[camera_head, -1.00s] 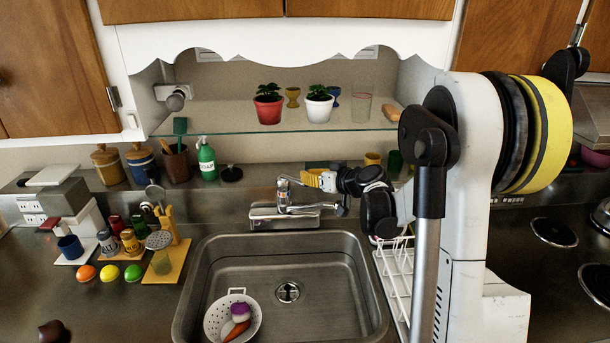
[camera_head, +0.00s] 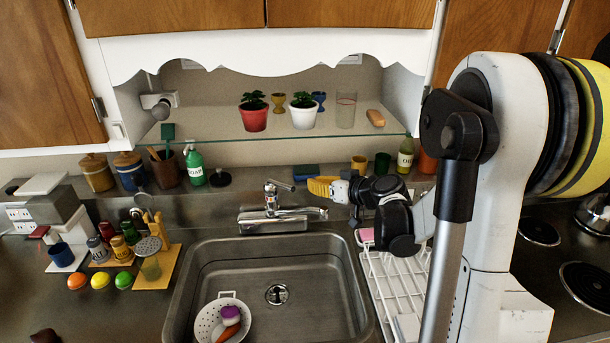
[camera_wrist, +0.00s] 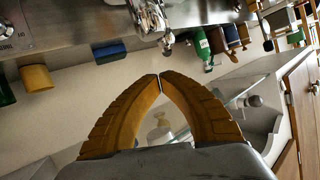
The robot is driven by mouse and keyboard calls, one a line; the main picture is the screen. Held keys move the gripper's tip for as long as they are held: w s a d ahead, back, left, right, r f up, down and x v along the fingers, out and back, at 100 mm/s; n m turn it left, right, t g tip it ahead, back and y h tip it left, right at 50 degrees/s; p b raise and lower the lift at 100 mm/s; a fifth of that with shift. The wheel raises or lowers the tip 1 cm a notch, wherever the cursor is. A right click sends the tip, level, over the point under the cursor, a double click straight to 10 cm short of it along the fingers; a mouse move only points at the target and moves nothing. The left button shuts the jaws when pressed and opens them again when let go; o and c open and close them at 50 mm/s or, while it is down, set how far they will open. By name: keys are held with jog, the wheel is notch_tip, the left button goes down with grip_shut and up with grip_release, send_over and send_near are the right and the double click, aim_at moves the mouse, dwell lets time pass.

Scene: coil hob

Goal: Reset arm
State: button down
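My gripper (camera_head: 311,186) has yellow-orange fingers and points left, just right of the sink faucet (camera_head: 280,215), at the back of the sink. In the wrist view the two fingers of my gripper (camera_wrist: 160,76) curve together and their tips meet. Nothing is held between them; the gap behind the tips shows only the background. My arm comes in from the right, above the white dish rack (camera_head: 395,285), and hides part of the counter behind it.
The steel sink (camera_head: 200,270) holds a white colander (camera_head: 208,322) with vegetables. A glass shelf with potted plants (camera_head: 254,118) hangs above. A soap bottle (camera_head: 195,165) and a blue sponge (camera_head: 306,171) stand along the back ledge. Coil burners (camera_head: 540,231) are at the right.

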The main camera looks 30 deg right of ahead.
jog(key=shift+s+a+f, duration=0.1)
jog(key=shift+s+a, duration=0.35)
jog(key=shift+s, duration=0.05)
jog(key=s+a+f+g+b, duration=0.3)
jog(key=s+a+g+b, duration=0.15)
jog(key=s+a, duration=0.75)
jog(key=s+a+f+g+h+b, duration=0.1)
jog(key=s+a+f+b, duration=0.2)
jog(key=s, duration=0.4)
jog(key=s+a+f+g+h+b, duration=0.1)
jog(key=s+a+f+h+b, duration=0.1)
jog(key=s, duration=0.4)
jog(key=shift+s+a+f+m+b, duration=0.3)
jog(key=shift+s+a+f+b, duration=0.1)
jog(key=shift+a+f+b, duration=0.25)
jog(key=shift+d, duration=0.15)
